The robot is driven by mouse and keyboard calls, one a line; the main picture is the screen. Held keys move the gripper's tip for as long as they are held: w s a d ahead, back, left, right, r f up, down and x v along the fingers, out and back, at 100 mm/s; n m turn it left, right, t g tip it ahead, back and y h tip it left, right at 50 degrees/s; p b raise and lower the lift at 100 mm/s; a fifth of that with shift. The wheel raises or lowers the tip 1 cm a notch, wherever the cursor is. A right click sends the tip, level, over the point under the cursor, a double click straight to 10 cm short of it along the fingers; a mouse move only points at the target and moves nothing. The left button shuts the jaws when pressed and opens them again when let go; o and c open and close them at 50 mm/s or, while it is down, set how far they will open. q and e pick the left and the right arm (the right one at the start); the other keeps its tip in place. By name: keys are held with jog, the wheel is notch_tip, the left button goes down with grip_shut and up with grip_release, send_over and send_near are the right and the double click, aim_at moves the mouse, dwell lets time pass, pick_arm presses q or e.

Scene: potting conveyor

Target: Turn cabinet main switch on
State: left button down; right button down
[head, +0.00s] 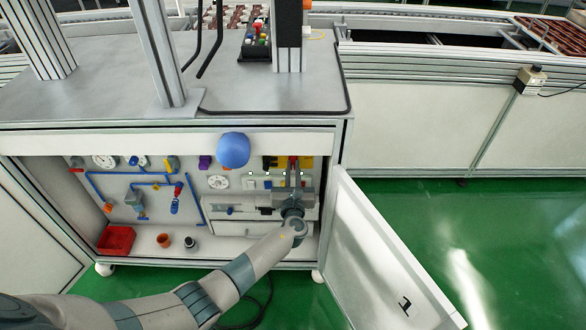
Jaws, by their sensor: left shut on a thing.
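The cabinet (222,253) stands open under the grey worktop, with its panel of fittings showing. The main switch (305,162), yellow with a red part in the middle, sits high at the right of the panel. My left gripper (294,167) reaches into the cabinet from below. Its fingers are shut on the red part of the main switch. The fingers partly cover the switch, so the exact angle of its handle cannot be told. My right gripper is not in view.
The cabinet door (385,265) is swung open to the right. A blue rounded thing (233,150) is in front of the panel, left of the switch. A red bin (116,240) and a small brown pot (163,240) stand at the cabinet's lower left. Green floor is clear at the right.

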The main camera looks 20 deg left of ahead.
pick_arm(q)
jog(key=c, duration=1.8)
grip_release()
jog(key=shift+f, duration=0.1)
jog(key=shift+o, duration=0.2)
jog(key=shift+s, duration=0.15)
